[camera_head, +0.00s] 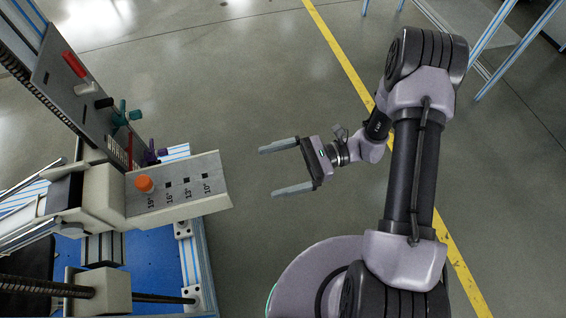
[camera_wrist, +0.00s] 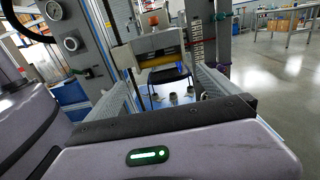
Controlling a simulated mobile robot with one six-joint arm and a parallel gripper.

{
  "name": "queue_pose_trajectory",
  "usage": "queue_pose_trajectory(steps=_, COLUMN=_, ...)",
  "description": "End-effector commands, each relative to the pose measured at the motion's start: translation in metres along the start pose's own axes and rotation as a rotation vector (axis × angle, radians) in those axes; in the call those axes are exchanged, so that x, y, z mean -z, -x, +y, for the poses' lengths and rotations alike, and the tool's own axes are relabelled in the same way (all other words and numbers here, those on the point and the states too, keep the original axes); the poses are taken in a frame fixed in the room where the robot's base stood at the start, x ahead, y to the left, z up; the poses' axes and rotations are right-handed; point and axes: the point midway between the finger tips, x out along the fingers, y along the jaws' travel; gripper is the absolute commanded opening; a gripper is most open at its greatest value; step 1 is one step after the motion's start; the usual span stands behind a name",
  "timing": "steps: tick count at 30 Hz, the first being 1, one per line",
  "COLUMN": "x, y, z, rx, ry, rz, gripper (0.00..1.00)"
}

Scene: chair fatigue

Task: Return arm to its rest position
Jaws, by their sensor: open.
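My gripper (camera_head: 277,170) is open and empty in the head view. Its two fingers are spread wide and point left toward the test machine, over bare floor. My arm reaches up from my base on the right and bends toward the gripper. In the wrist view my gripper's fingers (camera_wrist: 165,90) frame the machine, with nothing between them up close. The machine's grey panel (camera_head: 185,188) with angle marks and an orange knob (camera_head: 144,183) lies left of the fingertips, with a clear gap. The knob also shows small in the wrist view (camera_wrist: 154,20).
A slanted board (camera_head: 75,85) with red, green and purple handles stands at upper left. The machine's blue base (camera_head: 150,255) and metal frame fill the lower left. A yellow floor line (camera_head: 335,50) runs under my arm. Blue-framed tables (camera_head: 490,45) stand at upper right. The floor between is clear.

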Motion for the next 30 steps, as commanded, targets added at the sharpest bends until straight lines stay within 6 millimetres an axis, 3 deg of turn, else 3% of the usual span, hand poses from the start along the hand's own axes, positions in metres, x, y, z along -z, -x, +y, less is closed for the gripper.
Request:
queue_pose_trajectory(steps=5, x=0.000, y=0.017, z=0.000, rx=0.000, ry=0.000, rz=0.001, gripper=1.00)
queue_pose_trajectory(steps=19, x=-0.004, y=0.017, z=0.001, rx=-0.016, ry=0.014, rz=0.019, gripper=1.00)
queue_pose_trajectory(steps=23, x=-0.044, y=0.016, z=0.013, rx=-0.146, ry=0.145, rz=0.200, gripper=1.00)
queue_pose_trajectory(steps=30, x=-0.123, y=0.032, z=0.066, rx=-0.410, ry=0.561, rz=0.830, gripper=1.00)
